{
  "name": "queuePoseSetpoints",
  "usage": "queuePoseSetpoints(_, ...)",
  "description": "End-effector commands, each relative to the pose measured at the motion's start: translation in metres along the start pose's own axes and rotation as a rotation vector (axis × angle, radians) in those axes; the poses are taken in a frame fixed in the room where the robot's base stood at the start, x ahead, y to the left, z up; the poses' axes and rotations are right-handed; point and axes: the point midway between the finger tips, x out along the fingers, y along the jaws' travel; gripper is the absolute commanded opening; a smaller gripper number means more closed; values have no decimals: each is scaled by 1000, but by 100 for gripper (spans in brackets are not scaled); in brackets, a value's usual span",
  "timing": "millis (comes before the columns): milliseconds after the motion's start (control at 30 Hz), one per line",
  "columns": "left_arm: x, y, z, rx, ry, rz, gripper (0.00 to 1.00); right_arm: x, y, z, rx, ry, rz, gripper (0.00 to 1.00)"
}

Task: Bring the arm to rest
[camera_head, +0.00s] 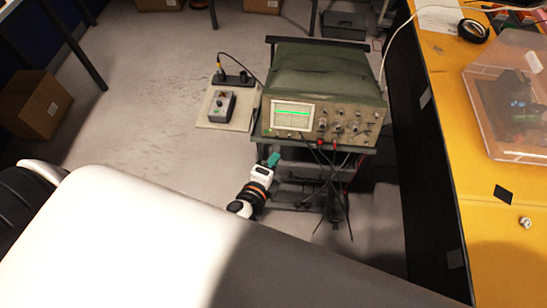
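My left gripper (273,160) is in the middle of the view, in front of the oscilloscope cart. Its wrist is white and black with orange rings, and its tip is small and teal. The tip is too small to tell whether the fingers are apart. I see no object clearly held in it. It appears just below the front edge of the oscilloscope's shelf; I cannot tell whether it touches. The rest of that arm is mostly hidden behind my large white body part at the bottom. My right gripper is not in view.
A green oscilloscope (325,90) with a lit screen and hanging black cables stands on a cart. Beside it is a small control box (222,105) on a pale plate. A yellow workbench (440,90) runs along the right. Grey floor (130,90) is open at the left.

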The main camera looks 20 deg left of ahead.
Motion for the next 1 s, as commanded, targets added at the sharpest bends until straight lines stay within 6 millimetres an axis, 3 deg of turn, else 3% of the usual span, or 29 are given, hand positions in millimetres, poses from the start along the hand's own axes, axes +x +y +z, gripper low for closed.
queuePoseSetpoints(300, 1, -4, 0, -5, 0, -8, 22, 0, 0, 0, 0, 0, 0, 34)
queuePoseSetpoints(367, 4, -15, -1, -20, 1, -33, 22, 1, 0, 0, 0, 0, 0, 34)
queuePoseSetpoints(433, 8, -41, -4, -59, 3, -89, 22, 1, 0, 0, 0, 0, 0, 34)
queuePoseSetpoints(567, 14, -124, -14, -203, 26, -270, 22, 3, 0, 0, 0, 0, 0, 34)
queuePoseSetpoints(667, 8, -200, -24, -363, 76, -433, 22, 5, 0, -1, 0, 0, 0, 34)
queuePoseSetpoints(800, -23, -302, -40, -616, 202, -646, 22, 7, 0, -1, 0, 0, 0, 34)
queuePoseSetpoints(900, -56, -366, -50, -805, 328, -771, 22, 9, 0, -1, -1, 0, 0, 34)
queuePoseSetpoints(1000, -94, -416, -56, -976, 465, -863, 22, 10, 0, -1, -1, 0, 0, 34)
